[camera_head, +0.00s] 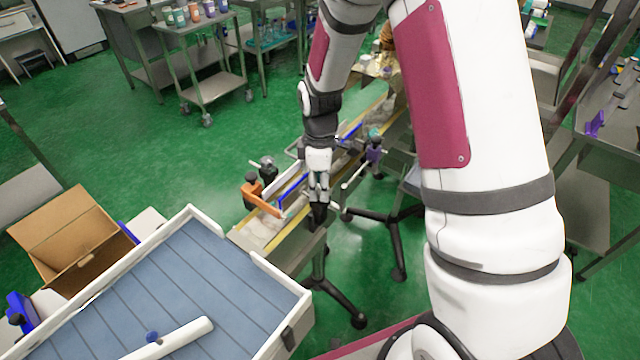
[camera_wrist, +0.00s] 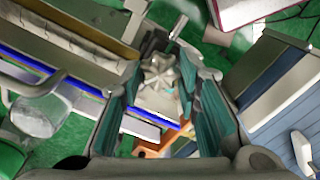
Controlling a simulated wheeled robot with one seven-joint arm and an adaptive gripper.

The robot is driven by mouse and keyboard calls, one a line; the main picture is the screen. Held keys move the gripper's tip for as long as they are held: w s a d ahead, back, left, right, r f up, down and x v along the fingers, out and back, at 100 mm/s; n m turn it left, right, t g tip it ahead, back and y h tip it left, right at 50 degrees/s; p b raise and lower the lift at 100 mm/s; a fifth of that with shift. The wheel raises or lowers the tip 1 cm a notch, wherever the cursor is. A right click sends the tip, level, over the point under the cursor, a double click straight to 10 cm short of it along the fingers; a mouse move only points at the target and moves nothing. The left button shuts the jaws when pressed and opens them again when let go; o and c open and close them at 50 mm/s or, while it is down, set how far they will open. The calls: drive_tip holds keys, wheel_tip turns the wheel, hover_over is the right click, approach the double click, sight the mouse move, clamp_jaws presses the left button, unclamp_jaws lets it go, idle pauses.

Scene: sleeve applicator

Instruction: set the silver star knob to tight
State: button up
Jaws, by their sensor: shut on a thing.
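The silver star knob (camera_wrist: 158,72) shows in the wrist view as a pale, lobed metal knob seen face on. My gripper (camera_wrist: 163,84) has its teal-lined fingers on either side of the knob and is shut on it. In the head view my gripper (camera_head: 318,208) points down at the near side of the conveyor (camera_head: 272,243); the knob is hidden there behind the fingers. I cannot read the knob's turn setting, as no mark shows.
An orange bracket (camera_head: 262,199) and blue-edged guide rails (camera_head: 293,187) stand close to my gripper on the conveyor. A blue-slatted table (camera_head: 190,275) and an open cardboard box (camera_head: 72,238) lie at the left front.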

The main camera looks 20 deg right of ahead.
drive_tip(key=m, duration=0.3)
drive_tip(key=shift+m, duration=0.3)
drive_tip(key=m, duration=0.4)
drive_tip(key=shift+m, duration=0.3)
drive_tip(key=m, duration=0.7)
drive_tip(key=m+p, duration=0.1)
drive_tip(key=m, duration=0.6)
drive_tip(key=shift+m, duration=0.3)
drive_tip(key=m+p, duration=0.1)
drive_tip(key=m, duration=0.5)
drive_tip(key=shift+m, duration=0.3)
drive_tip(key=o, duration=1.2)
drive_tip(key=shift+c, duration=0.2)
